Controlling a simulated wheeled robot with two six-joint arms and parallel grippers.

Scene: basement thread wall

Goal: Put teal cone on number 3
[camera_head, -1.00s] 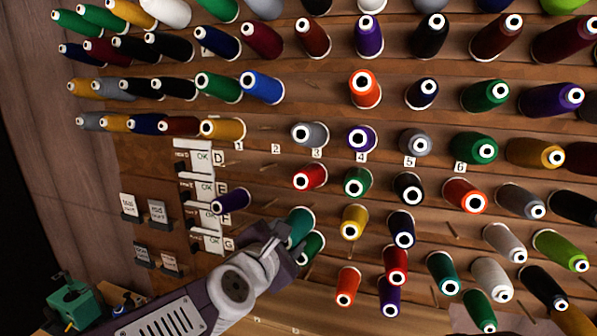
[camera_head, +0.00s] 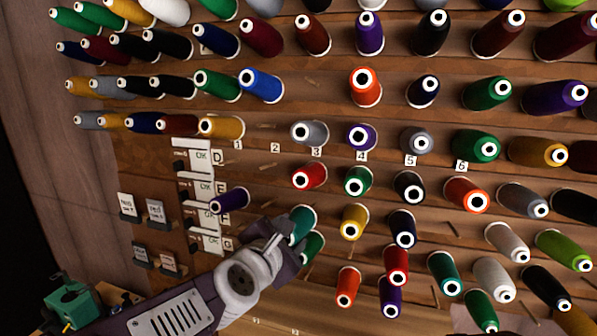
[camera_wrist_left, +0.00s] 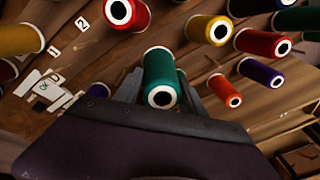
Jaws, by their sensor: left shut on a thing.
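The teal cone (camera_head: 302,221) is between the fingers of my left gripper (camera_head: 286,238), low on the thread wall. In the left wrist view the teal cone (camera_wrist_left: 159,72) stands between the two grey fingers, its white end ring facing the camera. My left gripper is shut on it. I cannot tell whether it is still on a peg. The number 3 label (camera_head: 316,151) is up and slightly right of the gripper, just below a grey cone (camera_head: 309,132) and above a red cone (camera_head: 309,177). My right gripper is not in view.
A green cone (camera_head: 313,246) sits right beside the held cone. A yellow cone (camera_head: 354,221) is to the right and a purple cone (camera_head: 229,201) to the left. Bare pegs show near the number 2 label (camera_head: 275,147). Cones crowd the wall's right side.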

